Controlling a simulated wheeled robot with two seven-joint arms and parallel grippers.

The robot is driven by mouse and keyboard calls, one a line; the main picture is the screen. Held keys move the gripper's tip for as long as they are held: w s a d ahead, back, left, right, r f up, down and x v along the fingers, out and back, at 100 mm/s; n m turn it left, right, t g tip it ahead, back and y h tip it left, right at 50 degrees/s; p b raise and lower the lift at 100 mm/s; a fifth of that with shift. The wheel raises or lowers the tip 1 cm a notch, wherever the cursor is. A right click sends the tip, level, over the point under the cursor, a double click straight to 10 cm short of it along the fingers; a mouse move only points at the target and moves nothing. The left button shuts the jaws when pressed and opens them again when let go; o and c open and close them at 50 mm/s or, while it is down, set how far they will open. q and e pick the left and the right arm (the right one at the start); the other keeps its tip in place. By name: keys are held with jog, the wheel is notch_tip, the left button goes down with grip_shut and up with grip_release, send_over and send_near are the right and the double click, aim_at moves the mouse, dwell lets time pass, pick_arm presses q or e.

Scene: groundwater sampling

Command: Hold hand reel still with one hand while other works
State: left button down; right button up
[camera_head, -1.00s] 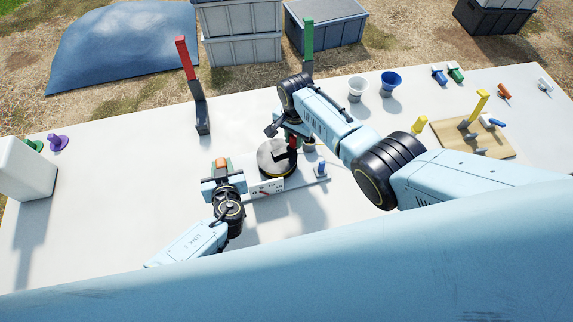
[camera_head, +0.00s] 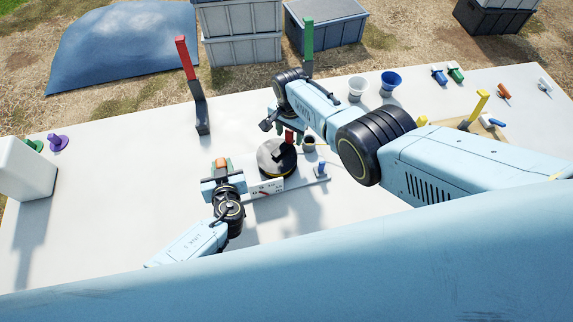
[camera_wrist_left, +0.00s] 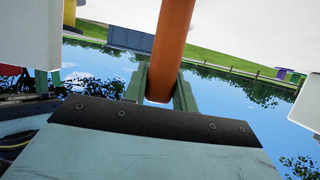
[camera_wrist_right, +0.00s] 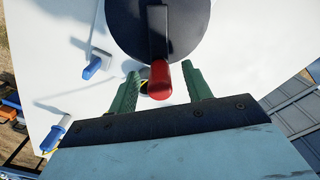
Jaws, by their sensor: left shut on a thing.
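The hand reel has a dark round drum (camera_head: 276,158) on a pale base with a dial plate (camera_head: 268,187). An orange upright handle (camera_head: 222,163) stands at its left end. My left gripper (camera_head: 221,178) is shut on this handle; the left wrist view shows the handle (camera_wrist_left: 172,45) between green fingers. The reel's red crank knob (camera_wrist_right: 160,80) and dark crank arm (camera_wrist_right: 157,30) show in the right wrist view. My right gripper (camera_wrist_right: 160,88) is open, its fingers on either side of the knob with gaps visible. In the head view my right wrist partly hides the knob (camera_head: 290,137).
A small grey cup (camera_head: 309,144) and a blue-topped peg (camera_head: 321,171) stand right of the drum. Red (camera_head: 187,60) and green (camera_head: 308,45) posts stand behind. White (camera_head: 356,89) and blue (camera_head: 390,82) funnels are back right.

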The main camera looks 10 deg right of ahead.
dwell(0.3)
notch_tip(320, 180, up, 12)
dwell(0.7)
jog(key=s+f+m+t, duration=0.2)
jog(key=s+m+t, duration=0.1)
jog(key=m, duration=1.1)
jog(key=s+f+m+t, duration=0.2)
jog(key=s+m+t, duration=0.15)
jog(key=m, duration=0.95)
jog(key=shift+w+x, duration=0.25)
jog(key=shift+x, duration=4.8)
